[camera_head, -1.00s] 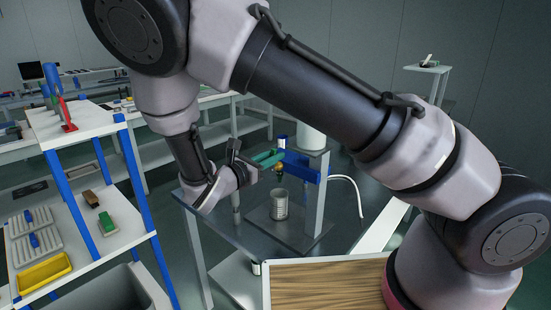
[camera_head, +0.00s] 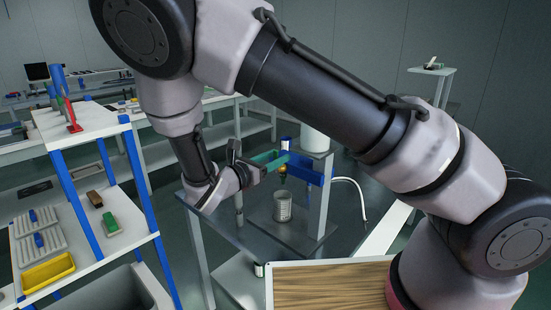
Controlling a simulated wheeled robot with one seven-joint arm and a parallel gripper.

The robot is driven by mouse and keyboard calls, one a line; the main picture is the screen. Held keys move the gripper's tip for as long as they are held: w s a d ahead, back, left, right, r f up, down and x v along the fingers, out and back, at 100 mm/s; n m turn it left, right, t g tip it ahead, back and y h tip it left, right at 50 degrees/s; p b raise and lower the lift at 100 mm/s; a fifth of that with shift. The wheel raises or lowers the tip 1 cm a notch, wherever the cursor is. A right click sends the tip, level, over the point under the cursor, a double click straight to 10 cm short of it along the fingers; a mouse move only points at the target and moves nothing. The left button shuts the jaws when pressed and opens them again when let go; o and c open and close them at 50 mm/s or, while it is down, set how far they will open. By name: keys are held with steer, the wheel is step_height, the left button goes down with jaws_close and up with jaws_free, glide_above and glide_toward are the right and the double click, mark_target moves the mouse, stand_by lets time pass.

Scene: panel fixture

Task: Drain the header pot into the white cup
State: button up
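The header pot (camera_head: 315,141) is a white cylinder behind a blue bracket (camera_head: 306,171) on a post. A small brass-coloured fitting (camera_head: 283,168) sits at the bracket's left end, beside a green bar (camera_head: 266,158). A light grey ribbed cup (camera_head: 283,207) stands upright on the small table below the fitting; it looks grey here rather than white. My gripper (camera_head: 256,170) is at the left end of the green bar. Its fingers are small and partly hidden, so I cannot tell whether they close on the bar. No liquid stream is clearly visible.
The small grey table (camera_head: 235,232) has bare surface left of the cup. A white hose (camera_head: 360,190) curves down at right. A shelf unit with blue posts (camera_head: 140,180) stands at left. A wood-topped surface (camera_head: 330,288) is in front.

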steer(key=v, duration=1)
steer(key=shift+s+a, duration=0.25)
steer(key=shift+s, duration=0.05)
